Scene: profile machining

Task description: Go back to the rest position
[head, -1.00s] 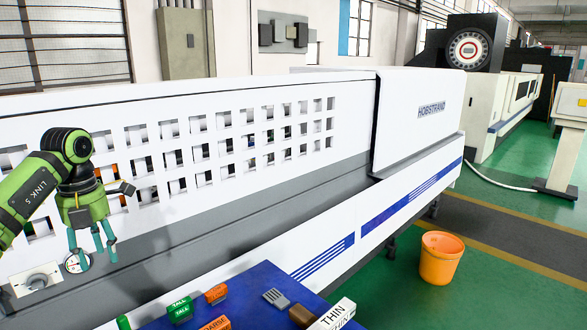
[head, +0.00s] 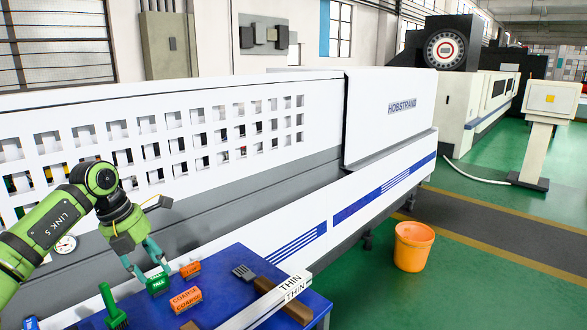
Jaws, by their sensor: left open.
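My left gripper (head: 152,272) comes in from the left on my green arm. It is open, with its teal fingers pointing down over the back left of the blue table (head: 318,301). Its fingertips are close to a green block marked TALL (head: 158,284). I cannot tell whether they touch it. My right gripper is not in view.
Orange blocks (head: 187,299), a green brush (head: 113,309), a grey-toothed tool (head: 244,272) and long THIN bars (head: 290,286) lie on the table. The white machine (head: 390,120) stands behind. An orange bucket (head: 413,248) stands on the floor at right.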

